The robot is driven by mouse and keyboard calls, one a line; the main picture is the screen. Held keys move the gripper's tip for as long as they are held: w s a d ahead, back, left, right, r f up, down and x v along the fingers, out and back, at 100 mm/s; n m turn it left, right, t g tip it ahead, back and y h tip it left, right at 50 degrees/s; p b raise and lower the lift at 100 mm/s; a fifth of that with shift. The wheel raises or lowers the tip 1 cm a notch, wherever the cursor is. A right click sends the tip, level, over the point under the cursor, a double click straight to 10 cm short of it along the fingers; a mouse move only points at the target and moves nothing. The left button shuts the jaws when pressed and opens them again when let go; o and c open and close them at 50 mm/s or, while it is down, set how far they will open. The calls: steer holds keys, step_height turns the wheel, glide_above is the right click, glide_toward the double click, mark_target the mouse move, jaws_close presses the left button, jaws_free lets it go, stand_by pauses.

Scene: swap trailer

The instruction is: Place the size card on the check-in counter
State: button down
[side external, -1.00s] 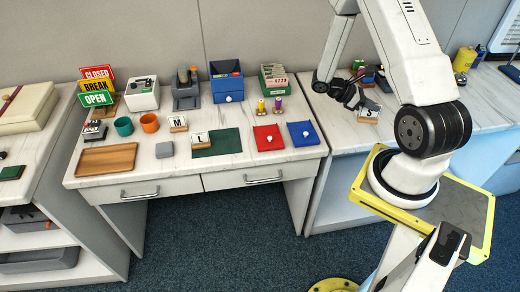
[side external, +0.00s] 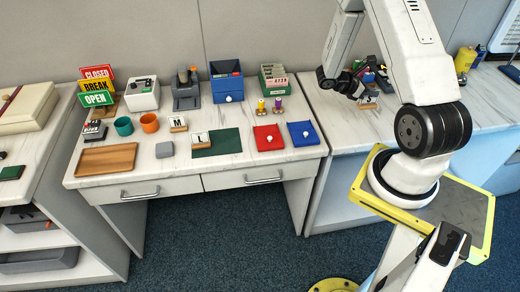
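A white size card marked S (side external: 369,99) with a wooden base is at the right-hand counter (side external: 430,139), at my gripper (side external: 364,89). The dark fingers appear shut on the card, which moves along with them; the finger contact is small and partly hidden. The card seems to be held a little above the counter top. Two similar cards, M (side external: 178,122) and L (side external: 200,138), stand on the middle counter (side external: 232,172), left of my gripper. The L card is at the edge of a dark green mat (side external: 222,143).
The middle counter also holds a red mat (side external: 268,138), a blue mat (side external: 303,134), a wooden tray (side external: 106,159), two cups, a blue box (side external: 226,82) and a card box (side external: 274,79). Small items sit behind my gripper.

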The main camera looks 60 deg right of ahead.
steer(key=shift+w+d+f, duration=1.2)
steer(key=shift+d+f, duration=0.3)
steer(key=shift+d, duration=0.1)
steer(key=shift+w+d+f, duration=1.25)
steer(key=shift+d+f, duration=0.2)
steer(key=shift+d, duration=0.2)
steer(key=shift+w+d+f, duration=1.2)
steer(key=shift+d+f, duration=0.3)
steer(key=shift+d, duration=0.1)
steer(key=shift+w+d+f, duration=0.1)
steer(key=shift+d+f, duration=0.05)
steer(key=shift+f, duration=1.6)
steer(key=shift+f, duration=0.15)
steer(key=c, duration=0.8)
jaws_free()
